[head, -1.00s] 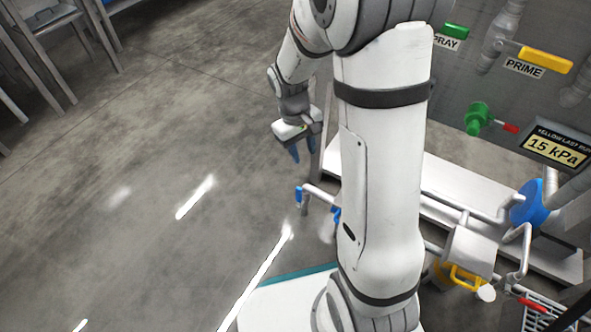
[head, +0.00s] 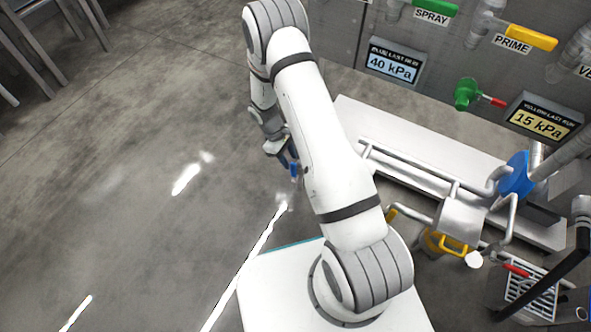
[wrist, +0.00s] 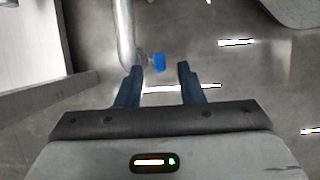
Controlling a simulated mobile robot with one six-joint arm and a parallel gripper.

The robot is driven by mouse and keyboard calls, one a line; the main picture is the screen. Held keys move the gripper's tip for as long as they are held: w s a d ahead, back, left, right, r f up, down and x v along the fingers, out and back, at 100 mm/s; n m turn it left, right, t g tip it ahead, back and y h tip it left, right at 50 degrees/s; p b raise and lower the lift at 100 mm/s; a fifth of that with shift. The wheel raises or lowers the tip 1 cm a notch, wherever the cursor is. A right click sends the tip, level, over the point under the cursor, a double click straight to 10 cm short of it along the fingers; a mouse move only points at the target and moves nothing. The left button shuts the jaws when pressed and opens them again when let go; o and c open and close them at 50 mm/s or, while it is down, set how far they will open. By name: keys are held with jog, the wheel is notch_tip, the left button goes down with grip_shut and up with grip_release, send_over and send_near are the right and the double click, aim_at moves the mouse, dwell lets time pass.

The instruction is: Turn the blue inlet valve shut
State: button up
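A small blue valve handle (head: 295,171) sits at the left end of a pale pipe, just left of my arm in the head view. In the wrist view the blue handle (wrist: 159,62) is beside the end of a grey pipe, and it appears in the gap between my fingertips, slightly beyond them. My gripper (head: 287,159) is close to the handle. In the wrist view my gripper (wrist: 159,72) is open, with its two dark blue fingers apart and nothing held. I cannot tell whether a finger touches the handle. My arm hides part of the pipework.
Pale pipes (head: 425,178) run right to a large blue round part (head: 517,176). Yellow handles (head: 453,245) and a red handle (head: 515,270) are lower right. A wall panel carries a 40 kPa display (head: 391,66) and a 15 kPa display (head: 540,121).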

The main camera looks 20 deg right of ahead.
aim_at(296, 172)
jog(key=b+x, duration=0.2)
jog(key=x, duration=0.4)
jog(key=shift+s+d+f+b, duration=0.1)
jog(key=shift+f+b, duration=0.3)
jog(key=shift+c, duration=0.4)
jog(key=shift+r, duration=0.1)
grip_shut()
